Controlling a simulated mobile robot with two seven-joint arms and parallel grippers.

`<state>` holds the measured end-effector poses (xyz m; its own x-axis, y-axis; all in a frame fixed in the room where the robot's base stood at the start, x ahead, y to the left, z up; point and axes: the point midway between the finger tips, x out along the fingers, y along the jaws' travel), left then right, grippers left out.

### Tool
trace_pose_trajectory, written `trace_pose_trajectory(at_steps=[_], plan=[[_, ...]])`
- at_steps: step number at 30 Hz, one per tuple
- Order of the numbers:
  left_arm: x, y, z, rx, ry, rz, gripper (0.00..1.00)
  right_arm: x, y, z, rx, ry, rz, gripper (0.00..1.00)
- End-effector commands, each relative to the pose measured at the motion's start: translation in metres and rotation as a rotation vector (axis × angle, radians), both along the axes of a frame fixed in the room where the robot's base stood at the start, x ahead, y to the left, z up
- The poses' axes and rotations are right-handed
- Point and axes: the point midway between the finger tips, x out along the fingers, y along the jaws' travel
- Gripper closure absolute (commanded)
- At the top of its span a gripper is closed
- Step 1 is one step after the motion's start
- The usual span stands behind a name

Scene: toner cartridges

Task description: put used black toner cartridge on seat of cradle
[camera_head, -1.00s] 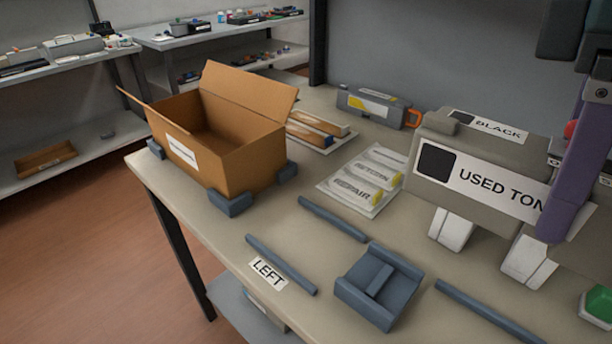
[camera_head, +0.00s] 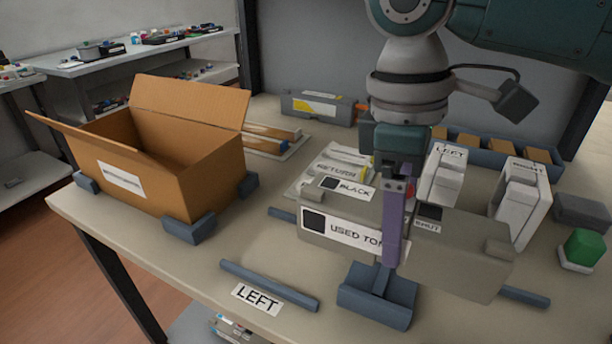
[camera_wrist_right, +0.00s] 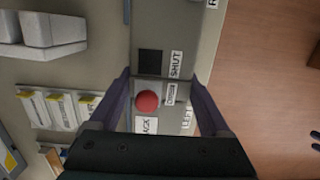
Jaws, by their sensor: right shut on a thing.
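The used black toner cartridge (camera_head: 460,258) is a long grey-beige box with a black square and white "USED TON…" and "BLACK" labels. My right gripper (camera_head: 395,250), with purple fingers, is shut on its middle. In the right wrist view the fingers straddle the cartridge (camera_wrist_right: 170,40), beside a red knob (camera_wrist_right: 146,102) and a "SHUT" label. The blue-grey cradle (camera_head: 376,310) shows below the cartridge in the head view; the cartridge hides its far part. I cannot tell whether they touch. My left gripper is not in view.
An open cardboard box (camera_head: 165,175) stands at the left between blue corner blocks. A blue bar and "LEFT" label (camera_head: 257,298) lie left of the cradle. White stands (camera_head: 520,205) and a green button (camera_head: 583,248) are at the right. A grey cartridge (camera_head: 318,107) lies behind.

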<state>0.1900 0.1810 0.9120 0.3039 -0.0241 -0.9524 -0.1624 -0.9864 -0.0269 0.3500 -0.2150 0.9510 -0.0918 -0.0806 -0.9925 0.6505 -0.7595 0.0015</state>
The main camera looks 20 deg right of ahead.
Motion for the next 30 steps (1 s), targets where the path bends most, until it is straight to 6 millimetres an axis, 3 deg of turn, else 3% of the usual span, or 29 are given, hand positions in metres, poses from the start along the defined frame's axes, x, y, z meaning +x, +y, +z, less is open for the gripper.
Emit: trace_pose_trajectory(at_steps=[12,25,26,30], plan=[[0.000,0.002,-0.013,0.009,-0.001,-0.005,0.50,0.000,0.000,-0.051,0.000,0.000,-0.001,1.00],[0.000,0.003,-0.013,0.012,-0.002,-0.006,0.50,0.000,0.000,-0.057,0.001,-0.001,-0.001,1.00],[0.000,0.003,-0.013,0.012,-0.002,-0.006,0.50,0.000,0.000,-0.057,0.001,-0.001,0.000,0.16],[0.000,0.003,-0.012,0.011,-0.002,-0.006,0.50,0.000,0.000,-0.057,0.001,-0.001,0.000,0.00]])
